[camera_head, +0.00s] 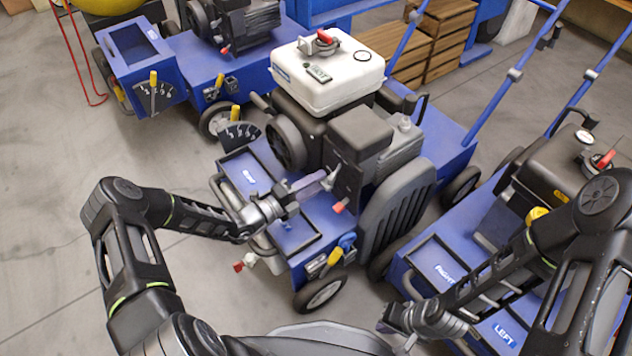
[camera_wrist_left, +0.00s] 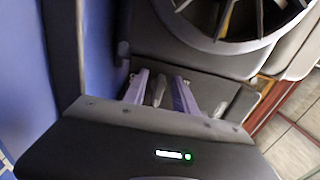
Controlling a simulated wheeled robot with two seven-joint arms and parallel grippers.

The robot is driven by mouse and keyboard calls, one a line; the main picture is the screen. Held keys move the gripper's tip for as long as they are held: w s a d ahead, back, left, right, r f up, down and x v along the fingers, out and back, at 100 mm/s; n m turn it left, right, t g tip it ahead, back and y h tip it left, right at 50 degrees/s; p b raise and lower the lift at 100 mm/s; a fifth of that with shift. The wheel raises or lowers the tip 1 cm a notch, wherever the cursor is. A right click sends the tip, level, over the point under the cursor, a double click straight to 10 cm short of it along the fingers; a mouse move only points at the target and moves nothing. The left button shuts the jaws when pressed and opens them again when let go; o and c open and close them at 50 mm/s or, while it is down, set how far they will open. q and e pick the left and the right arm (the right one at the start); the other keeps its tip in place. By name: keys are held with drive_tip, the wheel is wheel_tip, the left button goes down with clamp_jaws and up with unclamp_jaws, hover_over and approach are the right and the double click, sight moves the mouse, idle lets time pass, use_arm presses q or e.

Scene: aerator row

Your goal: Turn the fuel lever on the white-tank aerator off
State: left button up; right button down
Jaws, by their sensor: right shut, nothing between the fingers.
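The white-tank aerator stands in the middle of the head view, with its white tank (camera_head: 328,75) on top of a dark engine on a blue frame. My left gripper (camera_head: 318,184) reaches in from the left to the engine's near side. In the left wrist view my left gripper (camera_wrist_left: 160,92) has its two fingers apart, with a grey lever-like part (camera_wrist_left: 159,89) showing between them. I cannot tell whether either finger touches it. A red-tipped part (camera_head: 340,207) sits just below the fingers in the head view. My right gripper (camera_head: 400,338) is shut and empty at the lower right.
A second aerator with a black tank (camera_head: 540,180) stands at the right, under my right arm. Another blue machine (camera_head: 180,65) stands at the back left. Wooden crates (camera_head: 440,40) are at the back. The grey floor at the left is clear.

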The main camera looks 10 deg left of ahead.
use_arm(q)
drive_tip(key=p+v, duration=0.1)
drive_tip(key=v, duration=0.5)
drive_tip(key=shift+s+a+p, duration=0.2)
drive_tip(key=shift+s+p, duration=0.05)
drive_tip(key=shift+p, duration=0.1)
drive_tip(key=shift+s+a, duration=0.3)
drive_tip(key=shift+s, duration=0.15)
